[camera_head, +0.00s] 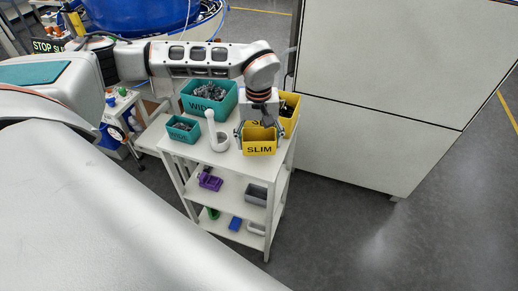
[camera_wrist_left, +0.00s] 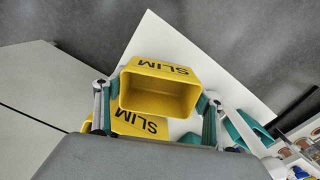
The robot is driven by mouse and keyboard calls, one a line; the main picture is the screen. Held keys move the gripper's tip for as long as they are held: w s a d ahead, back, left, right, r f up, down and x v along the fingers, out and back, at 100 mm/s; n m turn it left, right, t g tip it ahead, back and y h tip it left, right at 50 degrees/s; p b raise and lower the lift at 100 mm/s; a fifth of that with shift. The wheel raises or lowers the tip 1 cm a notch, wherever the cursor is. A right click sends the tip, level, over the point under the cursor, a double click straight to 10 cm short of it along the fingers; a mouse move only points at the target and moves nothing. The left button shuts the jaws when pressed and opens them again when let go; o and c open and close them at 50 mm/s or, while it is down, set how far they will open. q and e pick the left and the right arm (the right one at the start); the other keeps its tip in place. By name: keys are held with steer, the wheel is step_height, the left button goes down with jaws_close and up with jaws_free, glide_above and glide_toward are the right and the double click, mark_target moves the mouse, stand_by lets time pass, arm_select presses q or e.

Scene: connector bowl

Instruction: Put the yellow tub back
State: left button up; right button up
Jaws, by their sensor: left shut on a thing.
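A small yellow tub labelled SLIM (camera_head: 259,148) is at the right front of the white cart's top. My left gripper (camera_head: 257,131) points down and is shut on it, with a finger at either side. In the left wrist view the tub (camera_wrist_left: 160,92) sits upright between the fingers and looks empty inside. A larger yellow SLIM bin (camera_head: 291,123) with dark parts in it stands just behind and to the right, partly hidden by my gripper. I cannot tell whether the held tub touches the cart top. My right gripper is not in view.
The cart top (camera_head: 199,152) also holds a large teal WIDE bin (camera_head: 227,108) of parts, a small teal tub (camera_head: 183,129) and a white stand (camera_head: 219,139). Lower shelves hold a purple item (camera_head: 210,181) and a grey bin (camera_head: 256,195). A tall grey cabinet (camera_head: 370,120) stands close on the right.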

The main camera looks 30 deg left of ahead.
mark_target(259, 150)
arm_select(q)
steer(key=shift+f, duration=1.9)
steer(key=shift+f, duration=0.1)
steer(key=o, duration=1.2)
steer(key=shift+c, duration=0.2)
step_height(259, 150, up, 12)
steer(key=shift+s, duration=0.1)
